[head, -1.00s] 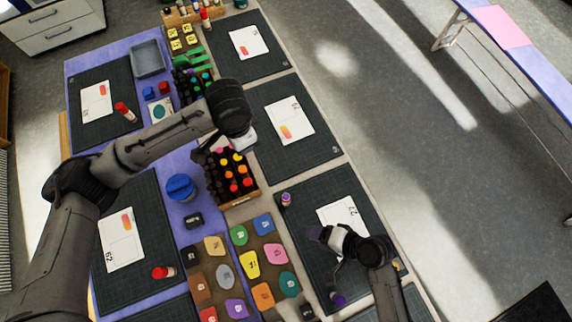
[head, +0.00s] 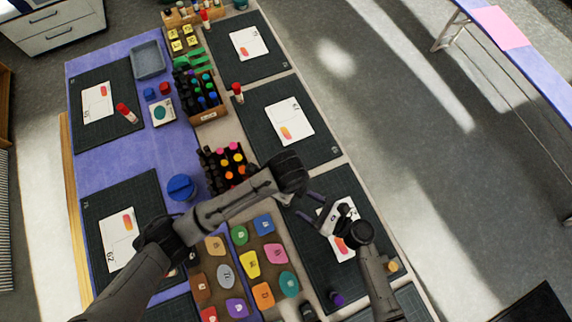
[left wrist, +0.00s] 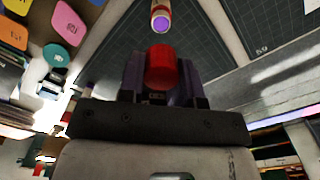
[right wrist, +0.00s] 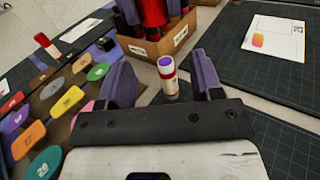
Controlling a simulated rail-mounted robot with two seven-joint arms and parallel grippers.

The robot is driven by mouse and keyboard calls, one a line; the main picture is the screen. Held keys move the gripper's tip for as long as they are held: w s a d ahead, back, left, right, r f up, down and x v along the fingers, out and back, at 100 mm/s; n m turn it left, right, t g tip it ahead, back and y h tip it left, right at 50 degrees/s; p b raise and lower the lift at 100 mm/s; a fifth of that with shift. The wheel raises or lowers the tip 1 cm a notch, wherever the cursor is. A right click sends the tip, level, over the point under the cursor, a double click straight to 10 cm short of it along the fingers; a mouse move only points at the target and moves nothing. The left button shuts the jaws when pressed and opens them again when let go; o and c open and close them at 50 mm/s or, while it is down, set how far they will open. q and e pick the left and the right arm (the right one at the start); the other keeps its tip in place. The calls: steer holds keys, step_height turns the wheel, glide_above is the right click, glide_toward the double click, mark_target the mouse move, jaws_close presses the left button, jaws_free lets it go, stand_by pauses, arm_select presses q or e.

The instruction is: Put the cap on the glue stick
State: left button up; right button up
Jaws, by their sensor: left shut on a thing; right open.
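The red cap (left wrist: 161,68) is between the purple fingers of my left gripper (left wrist: 160,85), shut on it. The uncapped glue stick (right wrist: 168,80), white and red with a purple top, stands upright on the table. It also shows beyond the cap in the left wrist view (left wrist: 159,18). My right gripper (right wrist: 160,82) is open, its fingers either side of the stick, with no clear contact. In the right wrist view the red cap (right wrist: 152,12) is behind and above the stick. In the head view my left arm hides stick and cap; my right gripper (head: 303,204) points at that spot.
A wooden crate of markers (right wrist: 155,45) stands close behind the stick. Shaped colour tiles (head: 250,264) lie to the left. A white card (head: 340,228) lies on the dark mat under my right arm. A purple-topped item (head: 336,298) stands on the mat's near part.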

step_height(320, 180, down, 8)
steer(key=shift+r, duration=0.2)
steer(key=x, duration=0.5)
steer(key=shift+w+a+f, duration=0.2)
steer(key=shift+a, duration=0.15)
steer(key=shift+x, duration=0.85)
jaws_close()
